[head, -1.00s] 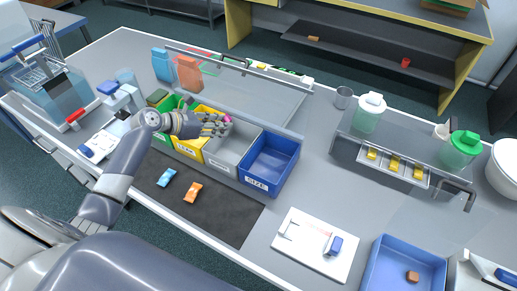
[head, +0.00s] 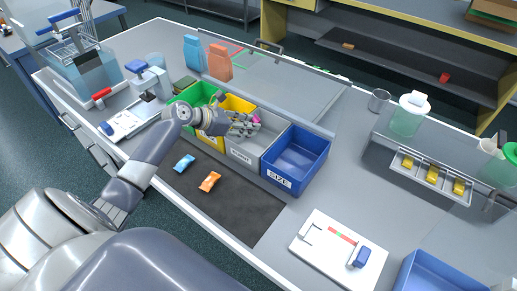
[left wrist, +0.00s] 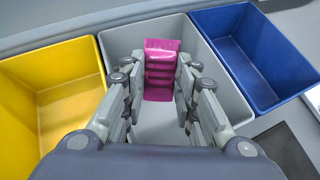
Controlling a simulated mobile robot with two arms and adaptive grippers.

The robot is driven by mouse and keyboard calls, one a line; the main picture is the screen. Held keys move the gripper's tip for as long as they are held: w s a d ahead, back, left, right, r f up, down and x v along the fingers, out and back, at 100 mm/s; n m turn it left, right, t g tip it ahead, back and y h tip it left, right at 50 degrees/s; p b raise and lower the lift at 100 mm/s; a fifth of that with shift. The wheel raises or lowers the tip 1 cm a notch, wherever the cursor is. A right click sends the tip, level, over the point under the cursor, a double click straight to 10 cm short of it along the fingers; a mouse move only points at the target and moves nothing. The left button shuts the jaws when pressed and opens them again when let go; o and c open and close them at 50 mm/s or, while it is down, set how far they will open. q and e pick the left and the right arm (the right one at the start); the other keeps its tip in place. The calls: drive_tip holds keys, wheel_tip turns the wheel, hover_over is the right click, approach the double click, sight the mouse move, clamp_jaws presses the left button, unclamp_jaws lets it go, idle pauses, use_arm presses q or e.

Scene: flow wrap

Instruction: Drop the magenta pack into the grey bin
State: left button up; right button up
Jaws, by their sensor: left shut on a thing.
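The magenta pack (left wrist: 161,70) is between the fingers of my left gripper (left wrist: 160,85), which is shut on it. In the left wrist view the pack is over the grey bin (left wrist: 235,93), within its rim as seen from above. The grey bin (head: 245,161) stands between the yellow and blue bins. Its inside is partly hidden by the gripper. My right gripper is not in view.
The yellow bin (left wrist: 45,123) is left of the grey one, the blue bin (left wrist: 262,55) right. The green bin (head: 193,94) is further left. A blue pack (head: 184,163) and an orange pack (head: 210,181) lie on the dark mat (head: 240,212) in front.

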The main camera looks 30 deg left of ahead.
use_arm(q)
drive_tip(key=shift+f, duration=0.25)
drive_tip(key=o, duration=0.9)
drive_tip(key=shift+c, duration=0.2)
drive_tip(key=v, duration=1.2)
